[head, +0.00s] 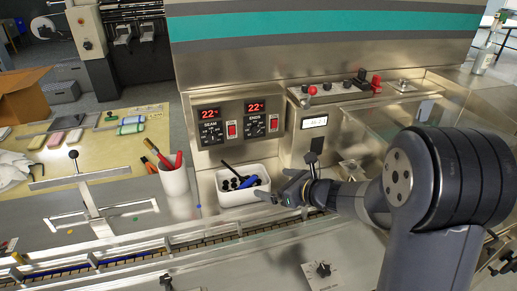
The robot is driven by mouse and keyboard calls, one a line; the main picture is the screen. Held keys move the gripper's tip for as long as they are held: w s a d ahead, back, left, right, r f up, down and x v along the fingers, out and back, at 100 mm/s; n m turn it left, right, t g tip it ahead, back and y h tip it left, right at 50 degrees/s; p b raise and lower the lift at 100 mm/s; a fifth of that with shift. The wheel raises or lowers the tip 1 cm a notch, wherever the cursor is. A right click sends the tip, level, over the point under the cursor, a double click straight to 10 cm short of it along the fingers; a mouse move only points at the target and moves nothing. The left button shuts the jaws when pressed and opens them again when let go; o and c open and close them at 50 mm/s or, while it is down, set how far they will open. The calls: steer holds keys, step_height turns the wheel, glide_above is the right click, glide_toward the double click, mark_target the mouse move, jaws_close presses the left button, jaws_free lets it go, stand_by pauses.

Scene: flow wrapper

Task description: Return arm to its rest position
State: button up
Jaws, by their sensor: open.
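My gripper (283,193) is at the end of my grey and black arm, which comes in from the right of the head view. It is open and I see nothing held in it. It is just right of a white bin (243,186) with several dark small parts and a blue item (249,182) in it. I cannot tell whether the gripper touches the bin's rim. Part of the steel machine behind my arm is hidden.
A conveyor channel (160,245) runs along the front. A cardboard box (24,88) is at the far left.

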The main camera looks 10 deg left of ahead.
steer(key=p+x, duration=0.1)
steer(key=x, duration=0.8)
steer(key=shift+w+a+f, duration=0.15)
steer(key=shift+a+f, duration=0.05)
steer(key=shift+a, duration=0.1)
steer(key=r+p, duration=0.2)
steer(key=r, duration=0.1)
steer(key=shift+w+a+p, duration=0.2)
steer(key=shift+p, duration=0.1)
steer(key=shift+r+p, duration=0.4)
steer(key=shift+r, duration=0.3)
steer(key=shift+f, duration=0.15)
